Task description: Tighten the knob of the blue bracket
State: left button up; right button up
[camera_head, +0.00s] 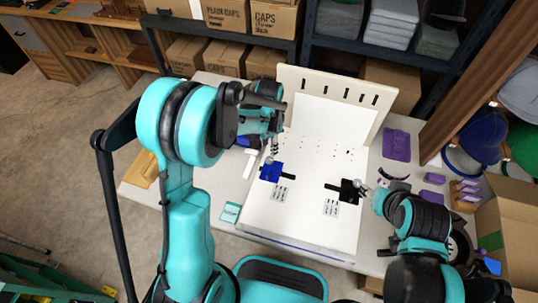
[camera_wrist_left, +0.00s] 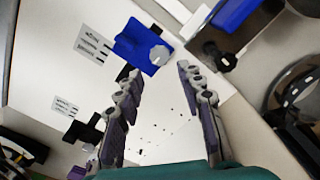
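The blue bracket (camera_head: 268,173) is mounted on the white board, left of the black bracket (camera_head: 347,191). In the left wrist view the blue bracket (camera_wrist_left: 132,45) has a light grey round knob (camera_wrist_left: 159,56) at its side. My left gripper (camera_head: 272,150) is just above the blue bracket in the head view. In the left wrist view its fingers (camera_wrist_left: 157,72) are spread, with the knob beyond the tips and nothing between them. My right gripper (camera_head: 368,192) is by the black bracket at the right; its fingers are too small to read.
The white board (camera_head: 300,225) has an upright slotted back panel (camera_head: 386,97). Labels lie below both brackets. Purple parts (camera_head: 397,145) lie right of the board, near an open cardboard box (camera_head: 512,225). A teal square (camera_head: 230,212) lies to the left.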

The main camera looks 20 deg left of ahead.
aim_at(269, 159)
pick_arm(q)
notch_tip(269, 159, down, 8)
jog(key=b, duration=0.3)
jog(key=shift+r, duration=0.25)
grip_shut()
